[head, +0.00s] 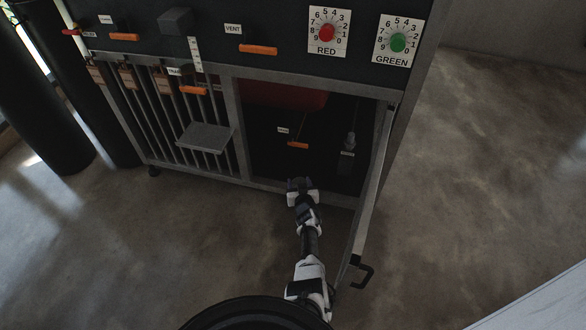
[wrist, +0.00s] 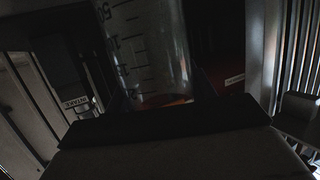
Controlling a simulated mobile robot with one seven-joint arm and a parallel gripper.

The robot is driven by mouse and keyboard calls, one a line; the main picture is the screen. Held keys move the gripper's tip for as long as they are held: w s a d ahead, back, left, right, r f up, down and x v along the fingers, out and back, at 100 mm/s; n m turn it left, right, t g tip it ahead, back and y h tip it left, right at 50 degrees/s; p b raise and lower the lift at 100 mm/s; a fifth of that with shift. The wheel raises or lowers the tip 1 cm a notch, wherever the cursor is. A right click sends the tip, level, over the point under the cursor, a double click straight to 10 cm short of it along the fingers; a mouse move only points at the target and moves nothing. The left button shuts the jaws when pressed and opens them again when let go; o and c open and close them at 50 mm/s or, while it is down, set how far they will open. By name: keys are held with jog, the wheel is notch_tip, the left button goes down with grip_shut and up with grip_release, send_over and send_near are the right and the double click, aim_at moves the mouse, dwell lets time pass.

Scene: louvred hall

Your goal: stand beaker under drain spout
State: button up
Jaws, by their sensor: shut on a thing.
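A clear beaker (wrist: 145,45) with dark graduation marks fills the upper middle of the wrist view. My gripper (head: 300,184) is shut on it; the dark fingers lie either side of its lower part. In the head view my gripper is at the front opening of the cabinet, and the beaker cannot be made out clearly there. Inside the opening, a small orange handle (head: 298,145) sits by a white label (head: 283,130) too small to read, below a red tank (head: 285,95).
A cabinet door (head: 370,195) with a black handle (head: 361,271) stands open to the right of my arm. A grey shelf (head: 205,138) juts out left of the opening. A dark fitting (head: 350,142) hangs inside on the right. The floor in front is clear.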

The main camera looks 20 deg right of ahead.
jog(key=shift+w+d+f+b, duration=0.1)
jog(key=shift+w+f+b, duration=0.35)
jog(key=shift+w+f, duration=0.05)
jog(key=w+b, duration=0.4)
jog(key=w+d+b, duration=0.1)
jog(key=w+b, duration=0.3)
jog(key=w+d+b, duration=0.1)
jog(key=w+b, duration=0.3)
jog(key=shift+w+d+f, duration=0.15)
jog(key=shift+w+d, duration=0.1)
jog(key=shift+w, duration=0.05)
jog(key=w+b, duration=0.2)
jog(key=b, duration=0.1)
jog(key=w+b, duration=0.1)
jog(key=shift+d, duration=0.25)
jog(key=w+b, duration=0.1)
jog(key=b, duration=0.2)
jog(key=shift+w+d, duration=0.15)
jog(key=shift+d, duration=0.05)
jog(key=shift+f+b, duration=0.4)
jog(key=shift+b, duration=0.2)
jog(key=shift+f, duration=0.1)
jog(key=shift+f+b, duration=0.2)
jog(key=shift+b, duration=0.1)
jog(key=o, duration=1.1)
jog(key=shift+r, duration=0.1)
jog(key=shift+c, duration=0.2)
